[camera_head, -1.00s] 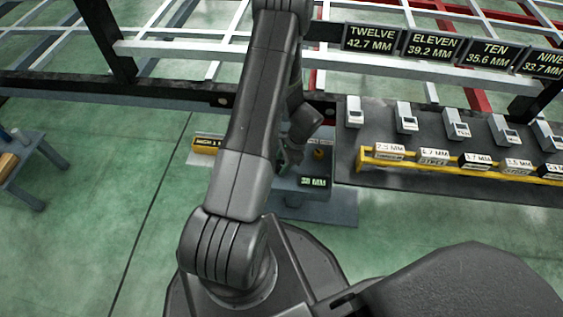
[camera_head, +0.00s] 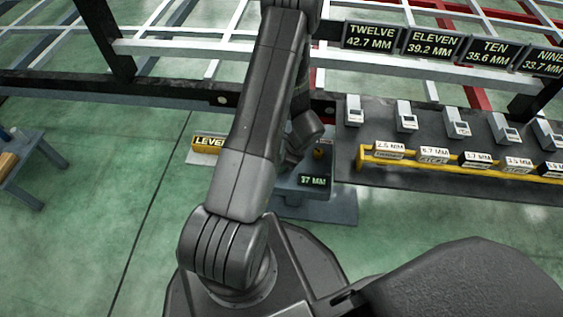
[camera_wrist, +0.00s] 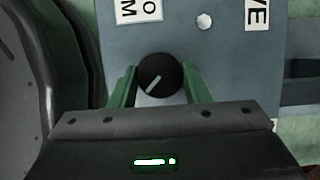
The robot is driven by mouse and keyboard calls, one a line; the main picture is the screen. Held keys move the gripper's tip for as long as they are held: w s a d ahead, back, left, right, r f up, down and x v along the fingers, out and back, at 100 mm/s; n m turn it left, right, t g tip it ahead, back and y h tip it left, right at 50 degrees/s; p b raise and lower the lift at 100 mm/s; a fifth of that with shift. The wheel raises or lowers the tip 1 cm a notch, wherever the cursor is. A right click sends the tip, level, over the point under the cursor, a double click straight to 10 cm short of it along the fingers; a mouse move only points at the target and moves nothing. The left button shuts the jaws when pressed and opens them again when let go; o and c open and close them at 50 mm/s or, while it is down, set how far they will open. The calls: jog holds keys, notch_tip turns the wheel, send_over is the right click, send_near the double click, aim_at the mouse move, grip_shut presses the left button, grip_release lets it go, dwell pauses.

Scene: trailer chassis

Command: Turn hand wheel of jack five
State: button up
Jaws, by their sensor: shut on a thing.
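In the wrist view a round black knob (camera_wrist: 160,70) with a white pointer line stands on a blue-grey plate (camera_wrist: 185,42). It appears to be the hand wheel. My gripper (camera_wrist: 159,82) has its green fingers on both sides of it and is shut on it. The pointer slants to the lower left. A partly cut-off label (camera_wrist: 257,13) at the right ends in "VE". In the head view the blue-grey jack unit (camera_head: 318,207) sits on the floor with a small display (camera_head: 313,182) that seems to read "37 MM". My arm hides the gripper and knob there.
A yellow sign (camera_head: 207,144) reading "LEVEL" stands left of my arm. A dark platform (camera_head: 350,170) with several grey devices and a yellow labelled rail (camera_head: 400,163) lies to the right. The chassis frame (camera_head: 170,93) crosses behind. A small bench (camera_head: 30,150) is at far left.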

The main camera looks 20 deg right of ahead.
jog(key=o, duration=1)
jog(key=shift+r, duration=0.1)
jog(key=p+v, duration=0.5)
jog(key=v, duration=0.8)
jog(key=shift+r, duration=0.3)
jog(key=shift+f, duration=0.1)
jog(key=b+x, duration=0.5)
jog(key=x, duration=0.8)
jog(key=shift+f, duration=0.4)
